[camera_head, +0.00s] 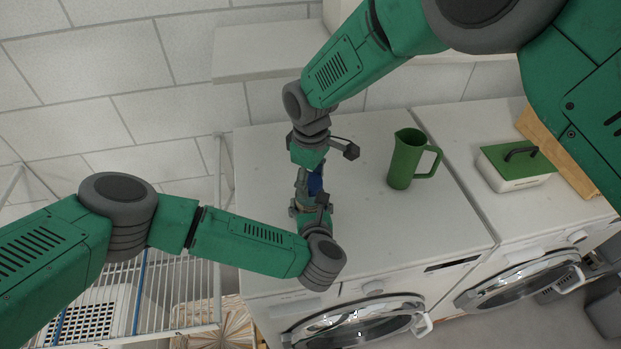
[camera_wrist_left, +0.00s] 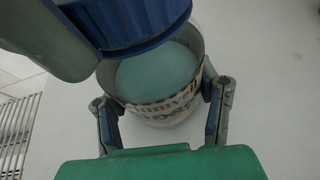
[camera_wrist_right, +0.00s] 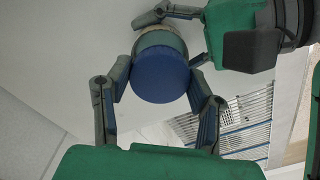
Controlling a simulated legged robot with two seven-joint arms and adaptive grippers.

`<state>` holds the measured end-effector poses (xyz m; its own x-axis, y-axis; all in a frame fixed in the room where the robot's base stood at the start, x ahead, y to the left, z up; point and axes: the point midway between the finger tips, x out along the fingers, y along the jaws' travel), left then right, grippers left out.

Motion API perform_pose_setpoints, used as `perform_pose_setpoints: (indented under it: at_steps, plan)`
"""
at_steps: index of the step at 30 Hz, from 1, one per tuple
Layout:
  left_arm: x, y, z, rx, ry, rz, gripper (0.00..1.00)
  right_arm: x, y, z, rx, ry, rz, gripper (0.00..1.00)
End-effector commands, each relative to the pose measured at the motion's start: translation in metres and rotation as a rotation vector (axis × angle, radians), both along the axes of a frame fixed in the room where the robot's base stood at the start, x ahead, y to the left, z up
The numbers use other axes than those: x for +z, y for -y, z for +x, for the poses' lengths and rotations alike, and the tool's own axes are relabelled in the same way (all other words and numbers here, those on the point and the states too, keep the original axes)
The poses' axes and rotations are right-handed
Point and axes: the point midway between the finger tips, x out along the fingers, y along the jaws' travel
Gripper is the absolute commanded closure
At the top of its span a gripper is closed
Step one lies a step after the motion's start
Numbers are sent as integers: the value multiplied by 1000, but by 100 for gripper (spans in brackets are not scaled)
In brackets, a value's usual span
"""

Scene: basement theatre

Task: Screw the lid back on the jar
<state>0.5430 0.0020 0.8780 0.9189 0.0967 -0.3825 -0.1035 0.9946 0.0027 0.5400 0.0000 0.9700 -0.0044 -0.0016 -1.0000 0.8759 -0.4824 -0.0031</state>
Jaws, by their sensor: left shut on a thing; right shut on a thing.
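The jar (camera_wrist_left: 175,108) has a printed label and a blue-green inside, and stands upright on the white machine top. My left gripper (camera_head: 311,216) is shut around its sides. The blue lid (camera_wrist_right: 160,74) is in the fingers of my right gripper (camera_head: 308,176), which reaches down from above. In the left wrist view the lid (camera_wrist_left: 128,22) covers only the upper left of the jar's mouth, and the open mouth shows below it. In the head view the lid (camera_head: 315,183) is a small blue patch, and the jar is mostly hidden by my grippers.
A green pitcher (camera_head: 406,160) stands right of the jar. Farther right is a white box with a green lid (camera_head: 518,164) beside a wooden board (camera_head: 555,150). A wire rack (camera_head: 150,285) is at left. The machine top (camera_head: 375,235) is clear in front of the pitcher.

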Motion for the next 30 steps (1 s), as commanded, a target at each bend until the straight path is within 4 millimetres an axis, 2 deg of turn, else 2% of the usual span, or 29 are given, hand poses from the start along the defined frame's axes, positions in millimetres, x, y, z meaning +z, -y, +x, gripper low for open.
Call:
perform_pose_setpoints:
  at_steps: [1, 2, 3, 13, 24, 30]
  plan:
    - [0, 4, -3, -10, -2, -3, 100, 2, -1, 3, 0, 10, 6, 87]
    - [0, 5, -3, -11, -2, -3, 100, 2, -2, 3, 1, 10, 6, 45]
    - [0, 4, -3, -10, -2, -3, 100, 2, -1, 3, 1, 10, 6, 31]
    - [0, 2, -1, -5, -1, -2, 100, 4, 0, 2, 2, 6, 2, 31]
    - [0, 1, -1, -3, -1, -1, 100, 45, 0, 2, 2, 5, 2, 31]
    - [0, 1, -1, -3, -1, -1, 100, 46, 0, 1, 3, 3, 2, 31]
